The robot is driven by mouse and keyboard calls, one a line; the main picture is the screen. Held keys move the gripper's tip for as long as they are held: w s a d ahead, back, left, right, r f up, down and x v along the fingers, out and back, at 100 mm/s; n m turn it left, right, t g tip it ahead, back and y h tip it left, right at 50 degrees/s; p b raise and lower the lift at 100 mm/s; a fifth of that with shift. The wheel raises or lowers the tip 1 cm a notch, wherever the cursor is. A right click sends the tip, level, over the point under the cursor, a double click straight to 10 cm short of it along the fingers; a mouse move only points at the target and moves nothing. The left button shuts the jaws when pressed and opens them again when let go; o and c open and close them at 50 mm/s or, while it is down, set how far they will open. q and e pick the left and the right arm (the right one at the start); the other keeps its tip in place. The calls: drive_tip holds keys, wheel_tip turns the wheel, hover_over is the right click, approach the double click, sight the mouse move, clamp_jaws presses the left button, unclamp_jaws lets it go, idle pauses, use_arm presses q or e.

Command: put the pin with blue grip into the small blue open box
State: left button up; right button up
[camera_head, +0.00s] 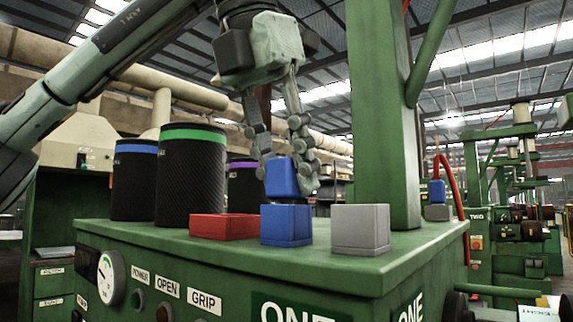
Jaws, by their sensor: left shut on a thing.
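My left gripper (284,174) reaches down from above and is shut on the pin with blue grip (281,178). Only the pin's blocky blue grip shows between the fingers; I cannot see a shaft. The small blue box (286,226) stands on the green machine top, directly below the grip. The grip is upright or nearly so and sits just above the box's top edge. I cannot see into the box or tell whether any of the pin is inside it. My right gripper is not in view.
A red box (223,228) stands left of the blue box and a grey box (360,230) right of it. Black cylinders with blue (134,180), green (190,178) and purple (243,188) bands stand behind. A green post (384,110) rises behind the grey box.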

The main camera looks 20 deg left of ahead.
use_arm(q)
drive_tip(key=shift+f, duration=0.1)
idle(0.3)
drive_tip(key=o, duration=1.2)
drive_tip(key=shift+o, duration=0.2)
drive_tip(key=v, duration=1.2)
drive_tip(key=shift+w, duration=0.1)
